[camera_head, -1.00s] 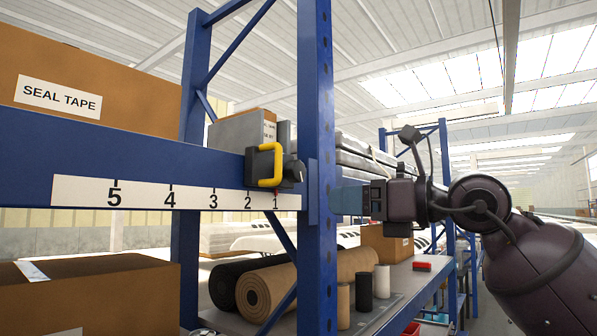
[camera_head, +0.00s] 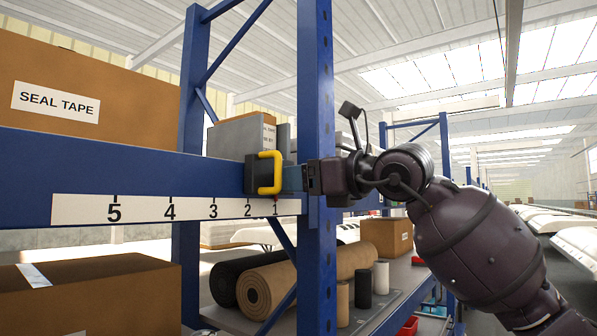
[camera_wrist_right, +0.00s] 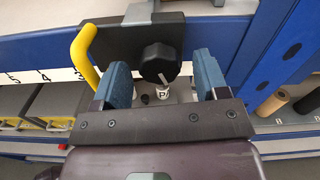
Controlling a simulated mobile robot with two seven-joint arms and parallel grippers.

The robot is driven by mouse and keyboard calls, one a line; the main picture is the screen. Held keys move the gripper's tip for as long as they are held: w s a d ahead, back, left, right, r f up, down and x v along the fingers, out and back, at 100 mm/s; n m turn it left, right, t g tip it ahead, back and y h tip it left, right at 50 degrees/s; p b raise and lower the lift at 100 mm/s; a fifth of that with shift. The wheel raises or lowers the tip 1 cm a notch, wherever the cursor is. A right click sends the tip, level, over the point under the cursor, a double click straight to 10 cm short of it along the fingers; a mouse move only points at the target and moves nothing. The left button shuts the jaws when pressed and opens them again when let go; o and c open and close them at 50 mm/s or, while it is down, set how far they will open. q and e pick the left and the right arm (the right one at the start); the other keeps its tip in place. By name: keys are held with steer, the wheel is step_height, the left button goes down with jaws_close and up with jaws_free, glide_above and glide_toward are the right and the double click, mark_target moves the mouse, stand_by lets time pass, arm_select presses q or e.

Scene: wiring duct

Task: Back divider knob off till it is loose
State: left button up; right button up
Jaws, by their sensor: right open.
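The divider (camera_head: 253,174) is a dark block with a yellow handle (camera_head: 270,173), mounted on the blue beam near mark 1 of the scale. In the right wrist view the divider (camera_wrist_right: 118,42) carries a round black knob (camera_wrist_right: 158,64) with a pale line on its face. My right gripper (camera_head: 291,178) reaches in from the right at the divider's side. In the wrist view its two blue fingers (camera_wrist_right: 160,70) are open, one either side of the knob, with a gap on both sides. In the head view the gripper hides the knob. My left gripper is not in view.
A blue upright post (camera_head: 317,90) stands close behind the gripper. A white number strip (camera_head: 140,203) runs along the beam. Cardboard boxes (camera_head: 100,70) sit left; rolls (camera_head: 265,285) lie on the shelf below. A small "P" label (camera_wrist_right: 163,93) shows below the knob.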

steer(key=shift+w+a, duration=0.35)
steer(key=shift+a, duration=0.15)
steer(key=shift+c, duration=0.5)
steer(key=c, duration=0.8)
